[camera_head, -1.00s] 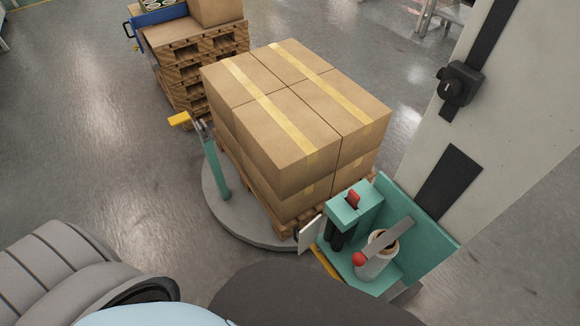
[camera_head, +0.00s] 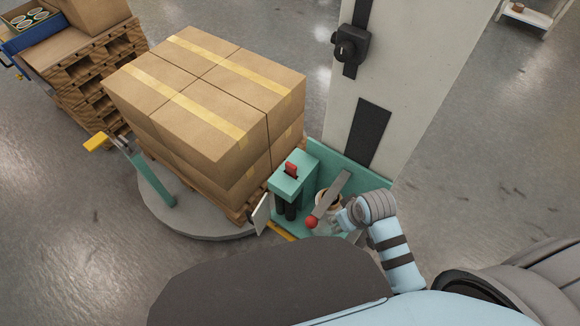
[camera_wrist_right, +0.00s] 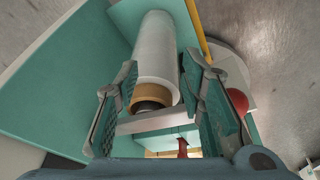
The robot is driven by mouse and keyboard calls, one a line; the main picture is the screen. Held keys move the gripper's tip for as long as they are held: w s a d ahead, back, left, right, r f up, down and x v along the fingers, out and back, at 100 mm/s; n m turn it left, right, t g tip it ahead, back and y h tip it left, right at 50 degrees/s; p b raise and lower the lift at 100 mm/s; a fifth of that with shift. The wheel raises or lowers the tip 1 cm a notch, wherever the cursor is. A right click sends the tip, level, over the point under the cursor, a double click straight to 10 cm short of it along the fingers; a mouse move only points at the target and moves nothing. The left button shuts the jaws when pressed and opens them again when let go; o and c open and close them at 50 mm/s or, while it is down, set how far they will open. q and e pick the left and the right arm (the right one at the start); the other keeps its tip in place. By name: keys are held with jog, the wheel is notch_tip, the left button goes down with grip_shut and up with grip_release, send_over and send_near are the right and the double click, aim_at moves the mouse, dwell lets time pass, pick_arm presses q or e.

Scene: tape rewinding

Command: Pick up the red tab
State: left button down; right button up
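The red tab (camera_head: 291,169) stands up from a slot in the top of a teal box (camera_head: 294,186) beside the pallet. A small red piece, likely the tab, shows low in the right wrist view (camera_wrist_right: 182,147). My right gripper (camera_head: 340,222) is near the film roll and the grey bar, to the right of and apart from the tab. In the right wrist view its two fingers (camera_wrist_right: 160,72) are spread with nothing gripped. The white film roll (camera_wrist_right: 157,55) and the bar (camera_wrist_right: 150,122) lie beyond them. My left gripper is out of view.
A red ball knob (camera_head: 312,222) sits at the end of the grey bar (camera_head: 329,195). A pale column (camera_head: 400,75) rises behind the teal carriage. Stacked cartons (camera_head: 205,95) stand on a round turntable (camera_head: 165,215) to the left. Open floor lies right.

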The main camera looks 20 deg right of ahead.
aim_at(292, 165)
jog(key=shift+n+t+y, duration=0.3)
jog(key=shift+n+y, duration=0.1)
jog(key=shift+n, duration=0.5)
jog(key=w+r, duration=0.1)
jog(key=r, duration=0.1)
jog(key=w+a+r, duration=0.1)
jog(key=w+r, duration=0.1)
jog(key=r, duration=0.1)
jog(key=w+a+r, duration=0.1)
jog(key=w+r, duration=0.1)
jog(key=r, duration=0.1)
jog(key=shift+a, duration=0.1)
jog(key=w+a+r+n+y, duration=0.2)
jog(key=w+a+r+n, duration=0.15)
jog(key=w+r, duration=0.45)
jog(key=b+x, duration=0.1)
jog(key=x, duration=0.4)
jog(key=b+x, duration=0.2)
jog(key=x, duration=0.3)
jog(key=w+b+x, duration=0.1)
jog(key=b+x, duration=0.1)
jog(key=x, duration=0.4)
jog(key=shift+d, duration=0.3)
grip_shut()
